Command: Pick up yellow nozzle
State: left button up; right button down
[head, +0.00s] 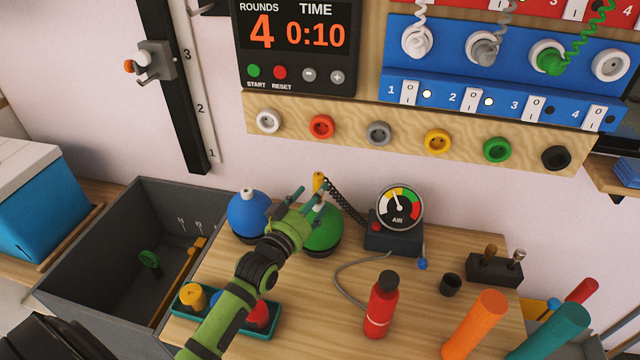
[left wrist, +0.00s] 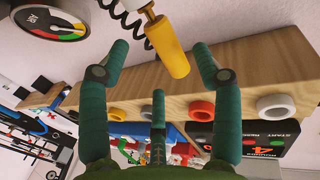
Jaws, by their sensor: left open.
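The yellow nozzle (head: 319,181) stands just behind the green ball (head: 322,228), beside a black coiled hose (head: 345,202). My left gripper (head: 308,197) reaches over the green ball close to the nozzle, and its arm hides part of the ball. In the left wrist view the yellow nozzle (left wrist: 168,52) hangs tilted from a metal stem, between the tips of the open teal fingers of my left gripper (left wrist: 160,62). No finger clearly touches it, and the depth gap is hard to judge. My right gripper is out of view.
The gauge box (head: 392,236) stands right of the nozzle. A blue ball (head: 249,214) is close on the left. A red bottle (head: 381,305) and orange cylinder (head: 475,325) stand nearer the front. A wooden plug board (head: 405,138) is on the wall behind.

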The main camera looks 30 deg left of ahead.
pick_arm(q)
jog(key=w, duration=0.4)
jog(key=shift+a, duration=0.2)
jog(key=shift+w, duration=0.25)
jog(key=shift+c, duration=0.8)
jog(key=c, duration=1.1)
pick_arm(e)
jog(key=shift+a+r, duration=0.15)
pick_arm(q)
jog(key=shift+r, duration=0.1)
